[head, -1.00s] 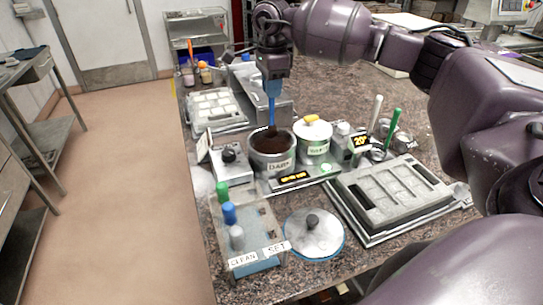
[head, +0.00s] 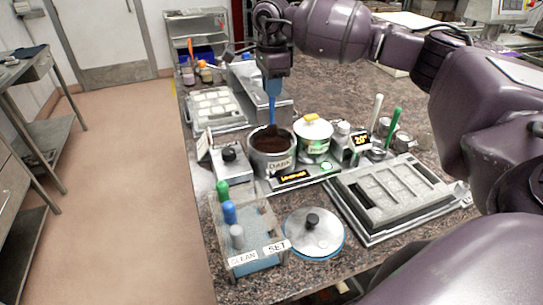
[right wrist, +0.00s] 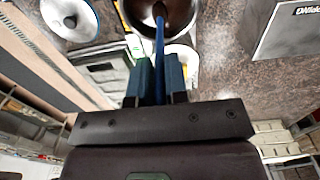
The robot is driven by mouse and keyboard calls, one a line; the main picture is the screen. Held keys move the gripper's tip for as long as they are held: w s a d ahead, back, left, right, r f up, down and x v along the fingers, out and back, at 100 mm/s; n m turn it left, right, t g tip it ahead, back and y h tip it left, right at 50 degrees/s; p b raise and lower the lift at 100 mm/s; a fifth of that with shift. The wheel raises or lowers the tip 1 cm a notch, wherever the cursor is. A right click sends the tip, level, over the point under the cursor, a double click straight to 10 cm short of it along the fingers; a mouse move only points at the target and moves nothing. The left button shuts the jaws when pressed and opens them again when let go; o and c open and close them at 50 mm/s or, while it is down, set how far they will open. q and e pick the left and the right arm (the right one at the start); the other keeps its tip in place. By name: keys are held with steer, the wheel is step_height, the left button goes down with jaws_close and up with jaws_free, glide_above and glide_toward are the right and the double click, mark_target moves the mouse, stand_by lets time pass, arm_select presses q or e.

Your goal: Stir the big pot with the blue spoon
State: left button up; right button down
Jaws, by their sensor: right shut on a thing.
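The big pot (head: 271,165), a steel pot labelled DARK, stands on the counter with dark brown contents. The blue spoon (head: 272,110) stands nearly upright with its lower end in the dark contents. My right gripper (head: 272,80) is above the pot and shut on the spoon's handle. In the right wrist view the blue spoon (right wrist: 160,50) runs from between the fingers (right wrist: 157,85) into the pot (right wrist: 150,12). The spoon's tip is hidden in the contents. My left gripper is not in view.
A smaller white pot (head: 314,138) with a yellow-knobbed lid stands right of the big pot. A round lid (head: 314,240) lies in front, beside a rack (head: 250,235) with coloured handles. A mould tray (head: 390,192) is at the right, with upright white and green handles behind it.

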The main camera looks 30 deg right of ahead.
steer(key=shift+r+p, duration=1.2)
steer(key=shift+r, duration=0.85)
